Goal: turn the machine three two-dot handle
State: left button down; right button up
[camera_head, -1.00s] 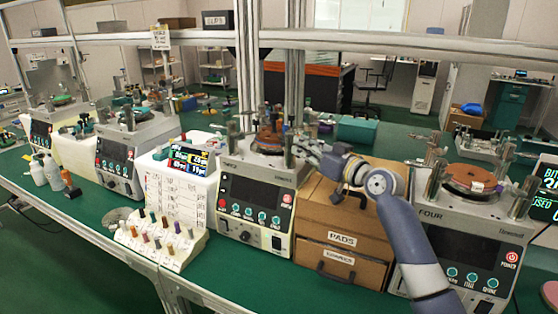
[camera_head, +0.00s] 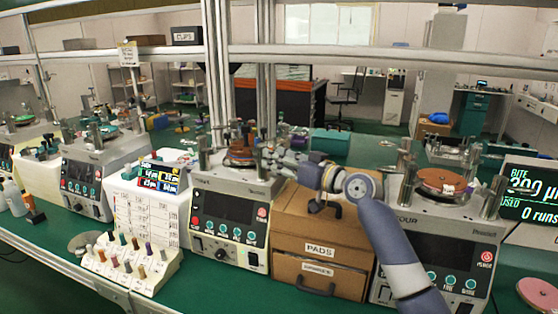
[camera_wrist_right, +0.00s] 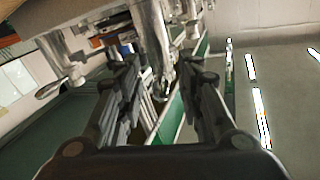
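Machine three (camera_head: 231,208) is a light lapping machine with a dark front screen and a round plate on top, in the middle of the head view. Metal posts stand around its plate. My right gripper (camera_head: 270,157) is at its right-hand post (camera_head: 262,163). In the right wrist view the two fingers of my right gripper (camera_wrist_right: 162,92) are apart, with a shiny metal post (camera_wrist_right: 152,45) seen between and beyond them; contact cannot be told. A metal lever (camera_wrist_right: 52,87) sticks out at the left there. No dot marks can be read on any handle. My left gripper is out of view.
A brown drawer box marked PADS (camera_head: 318,248) stands right of machine three, under my right arm. Machine four (camera_head: 435,248) is further right. A white rack of coloured pegs (camera_head: 125,262) stands at the front left. A rail (camera_head: 390,57) crosses behind the machines.

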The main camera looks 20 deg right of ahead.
jog(key=v, duration=1.2)
